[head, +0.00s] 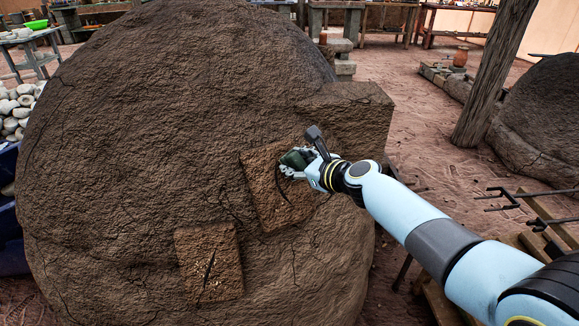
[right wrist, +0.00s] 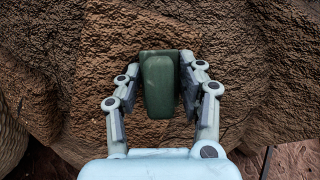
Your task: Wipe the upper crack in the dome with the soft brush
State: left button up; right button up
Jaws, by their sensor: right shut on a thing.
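The big brown mud dome (head: 130,150) fills the left and middle of the head view. On its face is a rough square patch with the upper crack (head: 281,188), a dark slanting line partly hidden by my right gripper. My right gripper (head: 294,161) is in front of the upper part of this patch. It is shut on the soft brush (right wrist: 159,85), a dark green block between the two fingers in the right wrist view. The bristles are hidden, and I cannot tell whether they touch the dome. My left gripper is not in view.
A lower patch with another dark crack (head: 209,270) sits below and left. A wooden post (head: 490,75) and a second dome (head: 540,120) stand at the right. A metal-pronged rack (head: 535,215) is near my right arm. Pale stones (head: 15,108) are piled at the far left.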

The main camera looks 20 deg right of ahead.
aim_at(299, 157)
jog(key=s+r+p, duration=0.2)
jog(key=p, duration=0.1)
jog(key=s+r+p, duration=0.1)
jog(key=shift+d+r, duration=0.1)
jog(key=shift+d, duration=0.15)
jog(key=shift+s+r+p, duration=0.4)
jog(key=shift+s+p, duration=0.1)
jog(key=shift+p, duration=0.3)
jog(key=shift+s, duration=0.2)
jog(key=s+r+p, duration=0.2)
jog(key=shift+s+d+p, duration=0.1)
jog(key=shift+d+p, duration=0.1)
jog(key=shift+p, duration=0.1)
